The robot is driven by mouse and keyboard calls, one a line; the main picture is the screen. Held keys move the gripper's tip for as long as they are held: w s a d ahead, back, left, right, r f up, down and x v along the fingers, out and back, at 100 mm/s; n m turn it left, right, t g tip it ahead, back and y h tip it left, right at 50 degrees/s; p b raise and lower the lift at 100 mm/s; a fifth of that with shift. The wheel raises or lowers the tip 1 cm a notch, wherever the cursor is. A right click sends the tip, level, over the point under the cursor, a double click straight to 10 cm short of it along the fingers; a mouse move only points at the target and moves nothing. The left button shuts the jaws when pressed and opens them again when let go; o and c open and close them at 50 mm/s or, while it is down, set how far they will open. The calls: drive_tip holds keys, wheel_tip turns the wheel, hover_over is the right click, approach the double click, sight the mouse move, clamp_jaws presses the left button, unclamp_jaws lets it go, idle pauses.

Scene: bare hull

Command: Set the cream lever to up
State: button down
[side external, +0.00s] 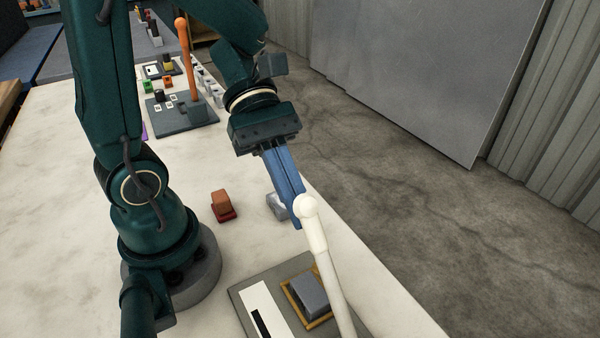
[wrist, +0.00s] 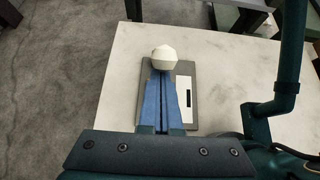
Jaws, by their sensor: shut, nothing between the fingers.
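The cream lever (side external: 318,238) rises from a grey base plate (side external: 247,290) at the bottom of the side view, with a round knob on top. It leans up and slightly left in the picture. In the wrist view its knob (wrist: 164,57) shows just beyond my fingertips. My gripper (side external: 297,224) has blue fingers, shut and empty, pointing down at the knob. The fingertips overlap the knob in the picture; I cannot tell whether they touch it. In the wrist view the fingers (wrist: 161,75) hide the lever's shaft and part of the plate.
The plate carries a grey block in a yellow frame (side external: 310,296) and a white panel with a black slot (side external: 262,310). A red-brown block (side external: 222,205) and a grey piece (side external: 277,205) lie nearby. An orange lever (side external: 187,60) stands farther back. The table edge runs close on the right.

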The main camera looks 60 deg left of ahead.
drive_tip(key=shift+d+r, duration=0.8)
drive_tip(key=d+r, duration=0.1)
drive_tip(key=d, duration=0.1)
drive_tip(key=d+r, duration=0.1)
drive_tip(key=d, duration=0.1)
drive_tip(key=d+r, duration=0.1)
drive_tip(key=d, duration=0.1)
drive_tip(key=shift+d+r, duration=0.25)
drive_tip(key=shift+r, duration=0.1)
drive_tip(key=shift+d+r, duration=0.15)
drive_tip(key=shift+d, duration=0.6)
drive_tip(key=shift+d+r, duration=0.1)
drive_tip(key=shift+d, duration=0.6)
